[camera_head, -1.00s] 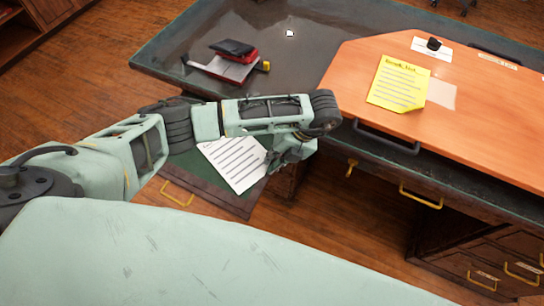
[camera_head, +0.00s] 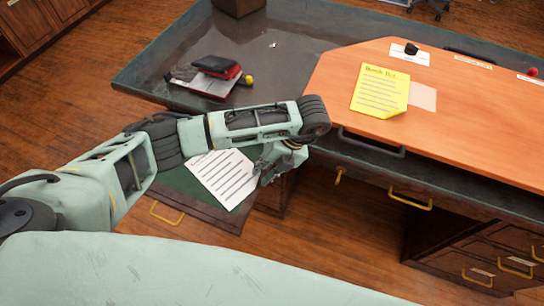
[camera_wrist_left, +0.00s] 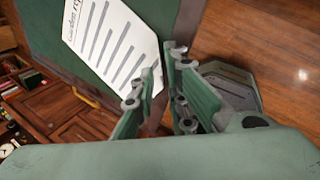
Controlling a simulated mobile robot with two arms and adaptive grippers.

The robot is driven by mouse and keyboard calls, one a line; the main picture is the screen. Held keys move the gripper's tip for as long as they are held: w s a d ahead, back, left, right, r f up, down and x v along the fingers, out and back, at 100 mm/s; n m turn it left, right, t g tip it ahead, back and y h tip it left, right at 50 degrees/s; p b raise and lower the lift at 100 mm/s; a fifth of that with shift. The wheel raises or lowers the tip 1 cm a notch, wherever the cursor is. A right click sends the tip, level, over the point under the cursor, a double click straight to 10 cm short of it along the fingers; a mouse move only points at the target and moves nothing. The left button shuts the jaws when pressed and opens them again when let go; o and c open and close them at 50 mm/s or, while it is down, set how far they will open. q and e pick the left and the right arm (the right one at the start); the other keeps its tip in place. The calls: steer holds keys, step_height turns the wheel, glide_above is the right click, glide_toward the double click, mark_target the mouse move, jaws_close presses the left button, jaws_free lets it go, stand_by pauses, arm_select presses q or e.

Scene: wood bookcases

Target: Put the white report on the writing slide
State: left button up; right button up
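The white report (camera_head: 222,178), a sheet with dark printed lines, is over the green writing slide (camera_head: 178,180), which is pulled out from the desk. Its right part reaches over the slide's brown border in the left wrist view (camera_wrist_left: 108,42). I cannot tell whether it lies fully flat. My left gripper (camera_head: 265,172) is at the report's right edge. In the left wrist view its fingers (camera_wrist_left: 168,95) stand apart with floor showing between them, and one finger overlaps the report's edge. My right gripper is not in view.
A yellow sheet (camera_head: 381,90) lies on the orange wood board (camera_head: 450,120) at right. The slide's brass handle (camera_head: 166,213) faces the front left. Bare floor lies around.

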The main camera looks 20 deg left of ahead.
arm_select(q)
steer(key=p+v, duration=0.1)
steer(key=v, duration=0.9)
steer(key=shift+d, duration=0.1)
